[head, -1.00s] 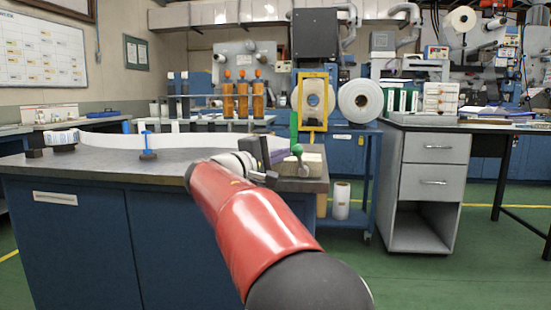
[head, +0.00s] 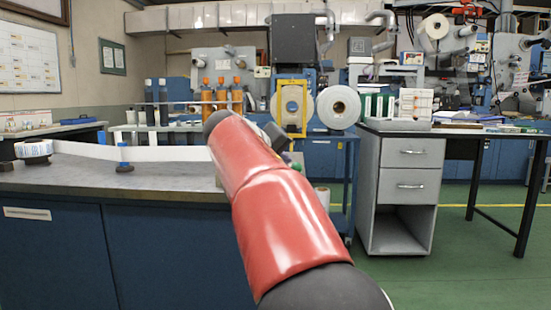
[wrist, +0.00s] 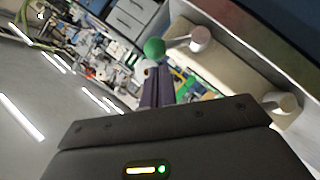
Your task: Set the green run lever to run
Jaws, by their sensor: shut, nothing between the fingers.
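The green knob of the run lever (wrist: 154,48) shows in the wrist view, on a short rod running to a pale round hub (wrist: 201,39). The hub sits on a beige block (wrist: 235,65). My gripper (wrist: 152,72) is shut and empty, its dark fingers pointing toward the knob, with the tips just below it in the picture. I cannot tell whether they touch. In the head view, my red arm hides most of the lever and gripper; only a small green bit (head: 297,166) shows beside the arm.
A yellow frame (head: 303,105) stands behind. A pale post (wrist: 285,106) juts from the block. Green floor is open at right.

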